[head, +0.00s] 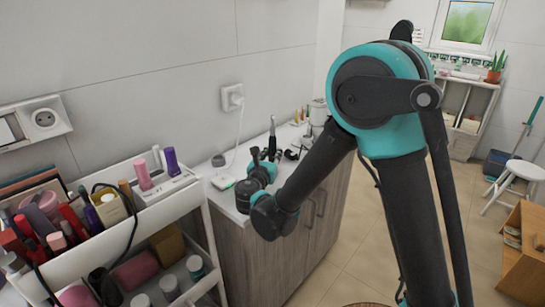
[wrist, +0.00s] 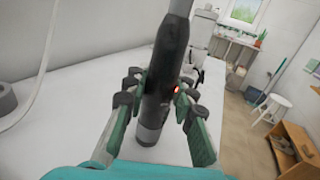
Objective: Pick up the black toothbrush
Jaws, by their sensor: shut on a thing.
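The black toothbrush (wrist: 172,55) stands upright in the middle of the wrist view, a dark handle with a grey band near its lower end. My gripper (wrist: 158,95) is shut on it, with one teal finger on each side of the handle. The top of the toothbrush runs out of the wrist view. In the head view the toothbrush (head: 272,130) shows as a thin dark upright shape above my gripper (head: 264,162). I cannot tell whether its base touches the white counter (head: 222,184).
A charger with a white cable (head: 224,182) lies on the counter, plugged into the wall outlet (head: 232,97). Several small items stand behind the toothbrush. The cosmetics cart (head: 150,205), full of bottles, is at left. A white stool (head: 520,172) stands on open floor at right.

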